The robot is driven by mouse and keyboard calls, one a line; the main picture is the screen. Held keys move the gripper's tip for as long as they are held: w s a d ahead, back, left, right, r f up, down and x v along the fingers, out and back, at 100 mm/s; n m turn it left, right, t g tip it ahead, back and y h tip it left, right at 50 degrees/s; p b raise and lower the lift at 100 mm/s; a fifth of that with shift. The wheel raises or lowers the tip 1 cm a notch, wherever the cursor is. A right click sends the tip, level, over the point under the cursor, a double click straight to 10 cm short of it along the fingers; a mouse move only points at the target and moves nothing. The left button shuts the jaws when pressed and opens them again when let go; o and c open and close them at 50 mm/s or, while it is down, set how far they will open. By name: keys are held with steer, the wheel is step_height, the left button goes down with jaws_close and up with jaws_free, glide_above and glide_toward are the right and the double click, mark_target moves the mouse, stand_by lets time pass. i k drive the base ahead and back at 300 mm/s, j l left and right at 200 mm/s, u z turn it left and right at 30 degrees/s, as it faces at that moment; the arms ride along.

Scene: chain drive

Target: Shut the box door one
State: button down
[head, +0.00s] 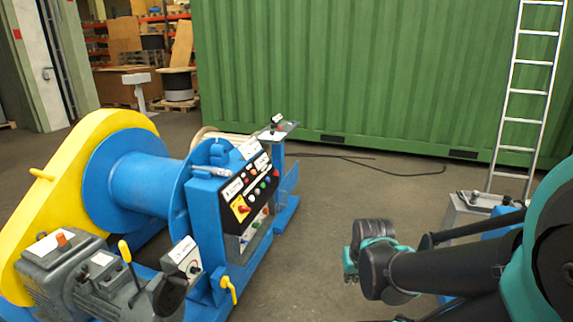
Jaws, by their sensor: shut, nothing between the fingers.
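A blue control box (208,228) stands on the near side of the blue and yellow winch, left of centre. Its upper face is a black sloped panel (252,190) with a red and yellow switch and several buttons. Below it is a grey recessed front (254,228) with small controls. I cannot tell which part is box door one, or whether it is open. My arm reaches in from the right, and its dark and teal joints are to the right of the box, apart from it. I cannot make out my gripper's fingers.
The winch's blue drum (140,185) and yellow guard (60,195) fill the left. A grey motor (65,265) is in front. A green container (370,75) closes off the back, with a ladder (525,90) leaning at right. Bare floor (320,200) lies between winch and arm.

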mark_target(288, 183)
steer(key=i+l, duration=0.15)
steer(key=i, duration=0.3)
steer(key=i+l, duration=0.2)
steer(key=i, duration=0.3)
steer(key=i+l, duration=0.15)
steer(key=i, duration=0.3)
steer(key=i+l, duration=0.2)
steer(key=i, duration=0.3)
steer(key=i+l, duration=0.15)
steer(key=i, duration=0.3)
